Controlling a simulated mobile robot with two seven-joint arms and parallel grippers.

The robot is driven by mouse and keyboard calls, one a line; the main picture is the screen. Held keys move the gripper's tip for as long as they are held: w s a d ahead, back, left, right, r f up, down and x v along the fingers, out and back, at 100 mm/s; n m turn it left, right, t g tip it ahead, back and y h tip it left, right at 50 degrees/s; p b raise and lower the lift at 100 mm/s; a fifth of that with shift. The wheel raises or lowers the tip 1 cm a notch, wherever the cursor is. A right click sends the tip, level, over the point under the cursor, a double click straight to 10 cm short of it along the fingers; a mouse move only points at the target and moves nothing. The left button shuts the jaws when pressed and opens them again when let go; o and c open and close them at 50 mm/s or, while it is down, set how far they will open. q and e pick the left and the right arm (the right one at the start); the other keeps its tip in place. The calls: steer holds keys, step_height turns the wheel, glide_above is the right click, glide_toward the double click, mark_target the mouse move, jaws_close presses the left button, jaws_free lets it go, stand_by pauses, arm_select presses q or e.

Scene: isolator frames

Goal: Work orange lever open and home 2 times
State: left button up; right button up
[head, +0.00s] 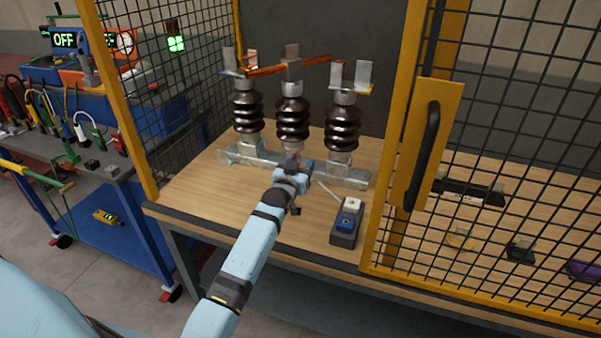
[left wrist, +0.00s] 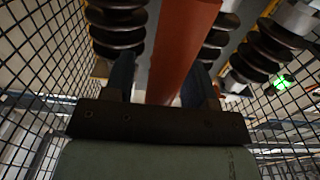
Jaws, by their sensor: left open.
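The isolator stands on the wooden bench with three dark ribbed insulators (head: 292,118) on a grey metal base (head: 343,176). A copper-orange bar (head: 290,66) spans their tops between upright metal plates. My left gripper (head: 295,164) is low in front of the middle insulator and hides what is directly behind it. In the left wrist view an orange-red lever (left wrist: 180,50) runs upward between the two open fingers (left wrist: 163,85). I cannot tell whether either finger touches it. My right gripper is not in view.
A control box (head: 346,222) stands right of my left arm. A yellow-framed mesh door with a handle (head: 430,145) bounds the right, and mesh (head: 165,80) the left. A green lamp (head: 175,42) and an "OFF" display (head: 63,40) show at left. Bench front is mostly clear.

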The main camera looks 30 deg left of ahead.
arm_select(q)
steer(key=shift+w, duration=0.15)
steer(key=shift+c, duration=0.5)
jaws_close()
steer(key=shift+a, duration=0.15)
